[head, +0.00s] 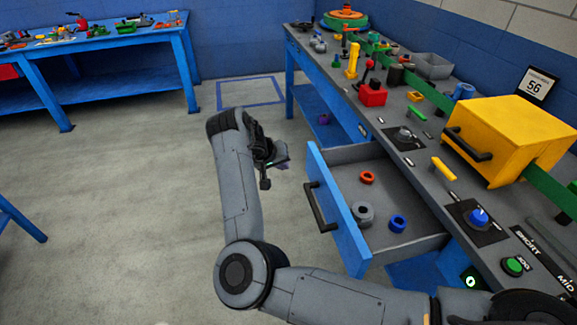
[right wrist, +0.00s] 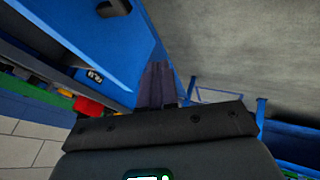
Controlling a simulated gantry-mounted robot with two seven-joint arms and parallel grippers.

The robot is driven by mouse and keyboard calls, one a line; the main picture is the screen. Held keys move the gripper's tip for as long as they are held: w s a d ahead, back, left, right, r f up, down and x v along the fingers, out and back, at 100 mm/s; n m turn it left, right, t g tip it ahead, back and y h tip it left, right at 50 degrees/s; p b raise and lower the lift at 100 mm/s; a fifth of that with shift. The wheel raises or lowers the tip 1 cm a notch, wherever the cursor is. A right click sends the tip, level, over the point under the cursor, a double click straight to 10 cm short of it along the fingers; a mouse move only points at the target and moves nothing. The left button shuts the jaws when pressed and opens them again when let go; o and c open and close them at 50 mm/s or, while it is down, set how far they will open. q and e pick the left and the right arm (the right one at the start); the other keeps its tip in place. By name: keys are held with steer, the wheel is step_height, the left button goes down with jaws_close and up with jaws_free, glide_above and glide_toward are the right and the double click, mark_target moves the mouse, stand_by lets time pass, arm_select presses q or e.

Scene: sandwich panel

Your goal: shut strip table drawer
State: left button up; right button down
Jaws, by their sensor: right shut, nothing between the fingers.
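The strip table (head: 440,150) is grey-topped with blue legs and stands on the right in the head view. Its drawer (head: 345,230) has a blue front and is pulled open. The black bar handle (head: 320,207) is on the outer face. Inside lie a red-orange ring (head: 367,177), a grey ring (head: 362,212) and a blue ring (head: 398,223). My right gripper (head: 282,163) is shut and empty, left of the drawer's far front corner and apart from the handle. Its closed fingers (right wrist: 158,85) show in the right wrist view. My left gripper is out of view.
The table top carries a yellow box (head: 515,135) with a black handle, a red block (head: 373,95), knobs and small parts. A blue workbench (head: 100,35) stands at the back left. The grey floor (head: 120,200) left of the drawer is clear.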

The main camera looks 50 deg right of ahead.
steer(key=b, duration=0.6)
glide_toward(309, 172)
step_height(309, 172, down, 4)
steer(key=w, duration=0.2)
steer(key=shift+s+d+r+b, duration=0.15)
steer(key=shift+s+d+b, duration=0.15)
steer(key=shift+s+d, duration=0.3)
steer(key=shift+s+d+r+b, duration=0.15)
steer(key=shift+s+d+b, duration=0.1)
steer(key=shift+s+d, duration=0.35)
